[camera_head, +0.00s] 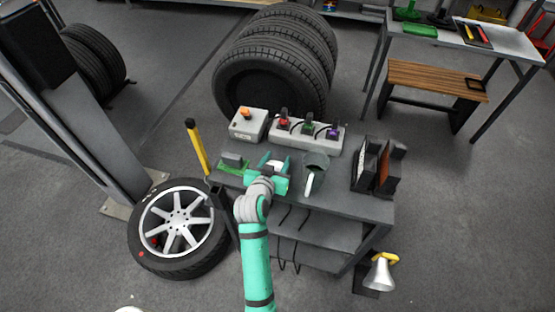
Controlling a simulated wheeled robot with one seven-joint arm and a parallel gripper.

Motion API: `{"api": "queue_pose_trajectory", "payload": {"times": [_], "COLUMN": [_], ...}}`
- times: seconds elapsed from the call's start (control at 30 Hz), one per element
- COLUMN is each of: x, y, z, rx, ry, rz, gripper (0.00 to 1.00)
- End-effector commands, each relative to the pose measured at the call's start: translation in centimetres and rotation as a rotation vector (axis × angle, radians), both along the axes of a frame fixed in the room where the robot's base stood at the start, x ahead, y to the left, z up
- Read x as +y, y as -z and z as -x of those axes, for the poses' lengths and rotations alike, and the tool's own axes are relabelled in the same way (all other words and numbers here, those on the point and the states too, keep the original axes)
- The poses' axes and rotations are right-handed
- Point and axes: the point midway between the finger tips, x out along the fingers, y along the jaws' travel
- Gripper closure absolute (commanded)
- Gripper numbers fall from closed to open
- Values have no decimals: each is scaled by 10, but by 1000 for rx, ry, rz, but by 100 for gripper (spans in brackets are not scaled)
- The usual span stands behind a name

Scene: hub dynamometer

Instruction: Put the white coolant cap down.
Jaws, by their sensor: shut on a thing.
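The gripper body hides part of the cap. I cannot tell whether the cap touches the cart top.
Behind are a white box with an orange knob (248,125) and a strip with coloured plugs (307,132). Dark upright holders (378,165) stand at right.

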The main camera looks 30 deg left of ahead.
Motion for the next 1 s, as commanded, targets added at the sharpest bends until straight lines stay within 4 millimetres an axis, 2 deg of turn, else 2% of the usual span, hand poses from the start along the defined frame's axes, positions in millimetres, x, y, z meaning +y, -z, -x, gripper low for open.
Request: {"api": "queue_pose_trajectory", "payload": {"times": [0.27,0.3,0.37,0.73,0.87,1.0], "x": [1,1,2,-2,-6,-13], "y": [2,2,2,-2,-7,-17], "z": [1,1,1,0,14,38], "rx": [0,-1,-1,-1,-2,-1], "ry": [-2,-2,-3,2,3,4], "rz": [0,0,0,0,0,-1], "gripper": [78,48,36,36,36,36]}}
